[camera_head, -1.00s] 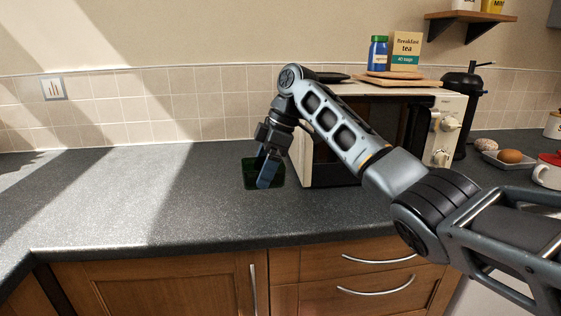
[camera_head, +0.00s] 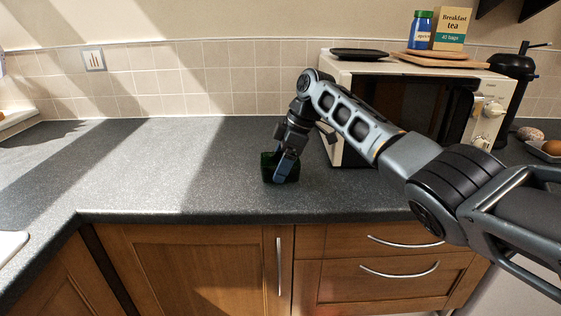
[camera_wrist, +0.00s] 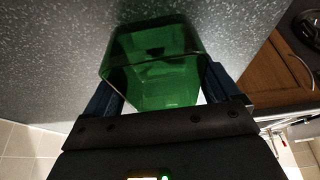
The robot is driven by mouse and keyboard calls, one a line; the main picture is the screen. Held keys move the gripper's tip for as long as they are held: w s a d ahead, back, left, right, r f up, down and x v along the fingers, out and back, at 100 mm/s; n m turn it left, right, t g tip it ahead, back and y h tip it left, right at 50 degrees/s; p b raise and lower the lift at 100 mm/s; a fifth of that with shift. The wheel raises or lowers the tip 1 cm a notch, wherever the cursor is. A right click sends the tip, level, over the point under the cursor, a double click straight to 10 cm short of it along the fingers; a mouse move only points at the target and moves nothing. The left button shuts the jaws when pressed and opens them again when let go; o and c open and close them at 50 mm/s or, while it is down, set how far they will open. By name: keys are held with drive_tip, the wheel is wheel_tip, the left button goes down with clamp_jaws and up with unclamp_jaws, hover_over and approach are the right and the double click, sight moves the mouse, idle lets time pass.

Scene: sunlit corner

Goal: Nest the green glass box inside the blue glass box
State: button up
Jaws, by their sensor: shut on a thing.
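The green glass box (camera_head: 267,169) is at my gripper (camera_head: 284,172), over the counter left of the microwave. In the wrist view the green box (camera_wrist: 155,60) fills the space between the two fingers of my gripper (camera_wrist: 163,90), which is shut on it. I cannot tell whether its base touches the counter or is slightly above it. The blue glass box is not seen in either view.
The dark speckled counter (camera_head: 170,180) is clear to the left of my gripper. A microwave (camera_head: 345,80) stands close on the right, with a black press (camera_head: 512,75) beyond it. A tiled wall (camera_head: 200,85) closes the back.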

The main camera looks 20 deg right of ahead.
drive_tip(key=shift+f, duration=0.3)
drive_tip(key=o, duration=0.9)
drive_tip(key=shift+o, duration=0.2)
